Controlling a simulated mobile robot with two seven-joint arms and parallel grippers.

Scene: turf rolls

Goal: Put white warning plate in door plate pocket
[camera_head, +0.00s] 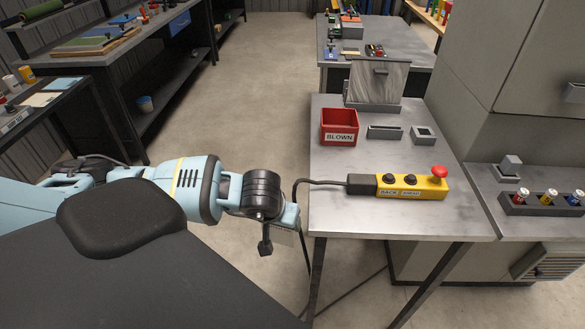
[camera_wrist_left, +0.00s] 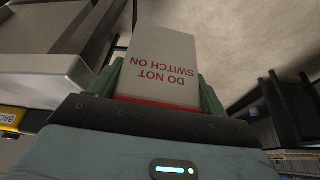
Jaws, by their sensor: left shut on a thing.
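My left gripper (camera_head: 288,216) is shut on the white warning plate (camera_wrist_left: 165,72), which reads "DO NOT SWITCH ON" upside down in the left wrist view and has a red band by the fingers. My right gripper is not in view.
A red "BLOWN" bin (camera_head: 339,128), a grey slotted holder (camera_head: 385,132) and a small square holder (camera_head: 424,135) stand mid-table. A yellow control box (camera_head: 411,187) with a red button and cable lies in front. A grey cabinet (camera_head: 500,60) stands at right.

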